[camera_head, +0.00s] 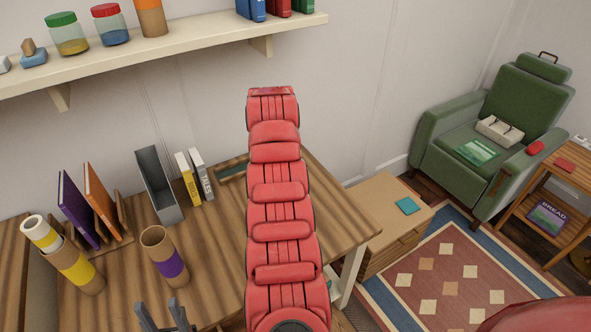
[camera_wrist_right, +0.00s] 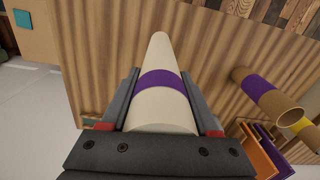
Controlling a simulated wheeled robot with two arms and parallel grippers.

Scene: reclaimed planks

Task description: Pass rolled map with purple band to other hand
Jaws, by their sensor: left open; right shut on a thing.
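The rolled map with the purple band (camera_wrist_right: 160,58) is a cream roll in the right wrist view. My right gripper (camera_wrist_right: 160,82) is shut on it, one finger on each side. The roll points away from the wrist camera, above the desk. In the head view the map and my right gripper do not show. My left gripper (camera_head: 158,307) is open and empty at the bottom edge of the head view, in front of a cardboard tube with a purple band (camera_head: 165,256). That tube also shows in the right wrist view (camera_wrist_right: 280,108).
The wooden desk (camera_head: 215,255) holds a yellow-banded tube (camera_head: 83,276) with a roll in it, folders (camera_head: 76,210), a grey file box (camera_head: 157,183) and books (camera_head: 188,178). A red arm of mine hides the desk's middle. A shelf (camera_head: 180,40) hangs above.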

